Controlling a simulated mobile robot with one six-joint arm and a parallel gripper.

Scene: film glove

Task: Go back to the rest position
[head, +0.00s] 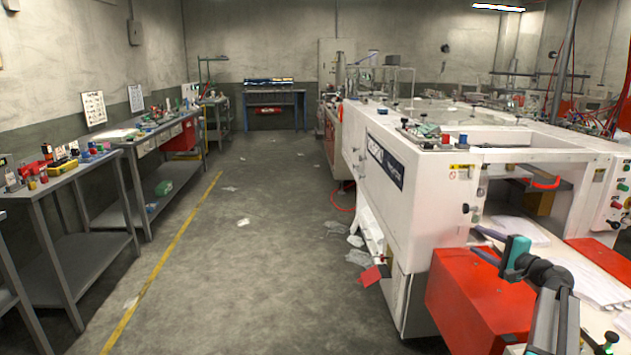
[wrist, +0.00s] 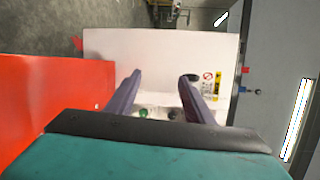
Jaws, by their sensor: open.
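My gripper (head: 476,240) shows at the lower right of the head view, above a red box-shaped part (head: 480,306) of the white machine. Its two dark fingers point left, away from the teal wrist. In the wrist view, my gripper (wrist: 159,80) has its fingers spread apart, with nothing between them. A white machine panel (wrist: 140,55) lies beyond the fingers, and a red surface (wrist: 55,110) is on the left. I cannot tell the exact gap between the fingers and the machine.
The large white machine (head: 420,205) fills the right side. White sheets (head: 590,280) lie beside my arm. Grey workbenches (head: 75,180) with small items line the left wall. The floor (head: 260,255) between is mostly open, with a yellow line (head: 165,250) and scattered scraps.

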